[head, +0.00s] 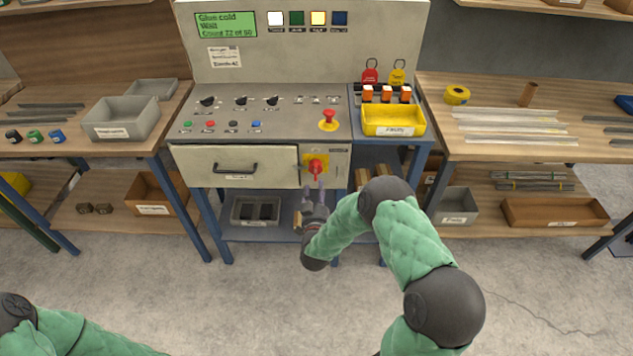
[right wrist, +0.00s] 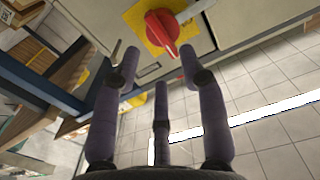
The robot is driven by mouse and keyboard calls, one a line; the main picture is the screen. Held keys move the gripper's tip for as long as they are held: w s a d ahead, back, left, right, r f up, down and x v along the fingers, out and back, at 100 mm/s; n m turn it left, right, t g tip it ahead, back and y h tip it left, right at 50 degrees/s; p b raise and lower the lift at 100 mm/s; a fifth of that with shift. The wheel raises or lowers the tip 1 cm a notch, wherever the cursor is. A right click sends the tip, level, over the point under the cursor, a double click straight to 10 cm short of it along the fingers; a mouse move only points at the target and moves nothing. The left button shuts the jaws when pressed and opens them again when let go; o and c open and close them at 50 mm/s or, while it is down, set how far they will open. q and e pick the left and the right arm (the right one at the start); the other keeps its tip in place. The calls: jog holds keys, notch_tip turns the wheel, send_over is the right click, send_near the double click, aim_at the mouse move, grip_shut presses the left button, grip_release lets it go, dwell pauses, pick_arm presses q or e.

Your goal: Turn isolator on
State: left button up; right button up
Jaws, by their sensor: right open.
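The isolator is a red rotary handle (head: 316,166) on a yellow plate, on the front of the machine console below the control panel. In the right wrist view the red handle (right wrist: 162,30) shows large, with its pointer slanting toward the fingers. My right gripper (head: 312,196) is open and empty just below and in front of the handle. In the right wrist view its fingers (right wrist: 155,75) are spread, with the handle beyond their tips and no clear contact. My left gripper is out of view; only part of my left arm shows at the lower left.
A drawer (head: 240,165) sits left of the isolator. A red emergency button (head: 328,118) stands above it on the panel. The display (head: 225,24) reads "Glue cold, Wait". A yellow tray (head: 393,120) is to the right. Benches flank the console; the floor in front is clear.

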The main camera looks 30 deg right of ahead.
jog(key=v, duration=0.5)
jog(key=shift+s+a, duration=0.2)
jog(key=shift+s, duration=0.1)
jog(key=s+a+f+n+g+y+p, duration=0.25)
jog(key=a+f+g+y, duration=0.25)
jog(key=a+f+y, duration=0.5)
jog(key=s+a+f+g+y, duration=0.1)
jog(key=s+a+f+g, duration=0.1)
jog(key=s, duration=0.5)
jog(key=s+a+f+n+g+y, duration=0.1)
jog(key=s+a+f+g, duration=0.2)
jog(key=s+a, duration=0.3)
jog(key=s+a+f+g+y, duration=0.1)
jog(key=s+a+f+g, duration=0.2)
jog(key=s, duration=0.5)
jog(key=shift+s+a+g+p, duration=0.15)
jog(key=shift+a+g+p, duration=0.3)
jog(key=shift+a+g, duration=0.5)
jog(key=shift+d+n, duration=0.1)
jog(key=shift+n, duration=0.15)
